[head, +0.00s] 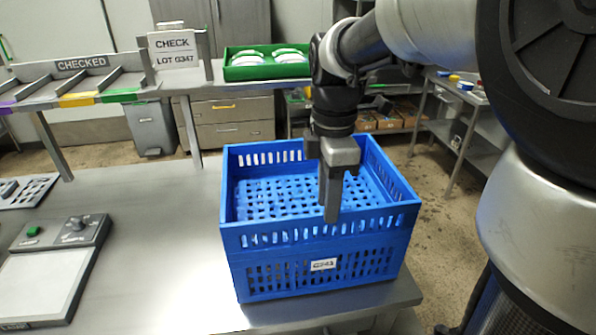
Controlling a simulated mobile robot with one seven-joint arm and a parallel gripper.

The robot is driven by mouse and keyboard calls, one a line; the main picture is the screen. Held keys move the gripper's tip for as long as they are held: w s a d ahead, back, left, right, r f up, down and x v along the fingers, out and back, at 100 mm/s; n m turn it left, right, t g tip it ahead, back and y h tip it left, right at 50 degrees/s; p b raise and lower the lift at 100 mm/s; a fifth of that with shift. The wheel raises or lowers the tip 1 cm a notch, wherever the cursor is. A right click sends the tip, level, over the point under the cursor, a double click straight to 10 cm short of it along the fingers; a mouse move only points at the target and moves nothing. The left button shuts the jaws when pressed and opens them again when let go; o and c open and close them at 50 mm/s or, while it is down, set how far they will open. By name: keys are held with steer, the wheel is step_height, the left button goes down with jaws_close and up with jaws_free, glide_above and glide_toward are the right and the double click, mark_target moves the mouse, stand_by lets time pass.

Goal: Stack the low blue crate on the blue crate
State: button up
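The low blue crate (245,238) sits on top of the blue crate (255,284) at the table's near right corner. Their walls look roughly lined up, and the low crate looks level. It is empty, with a slotted floor. The lower crate carries a white label on its near side, and its inside is hidden. My gripper (331,208) points down at the middle of the low crate's near wall, its fingertip overlapping the rim. One finger largely hides the other, so I cannot tell whether they grip the rim.
The steel table (165,225) is clear left of the crates. A scale (50,270) lies at the left edge. Behind stand a sorting rack marked CHECKED (85,64), a CHECK LOT sign (174,48) and a green tray (262,72) with white-lidded items.

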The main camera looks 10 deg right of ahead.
step_height(320, 180, up, 4)
steer(key=shift+f, duration=0.1)
steer(key=shift+s+r, duration=0.15)
steer(key=shift+r, duration=0.15)
steer(key=s+m+t, duration=0.5)
steer(key=s+m, duration=0.6)
steer(key=m, duration=0.7)
steer(key=shift+s+f+t, duration=0.25)
steer(key=shift+f+t, duration=0.05)
steer(key=shift+r, duration=0.1)
step_height(320, 180, up, 5)
steer(key=p, duration=0.5)
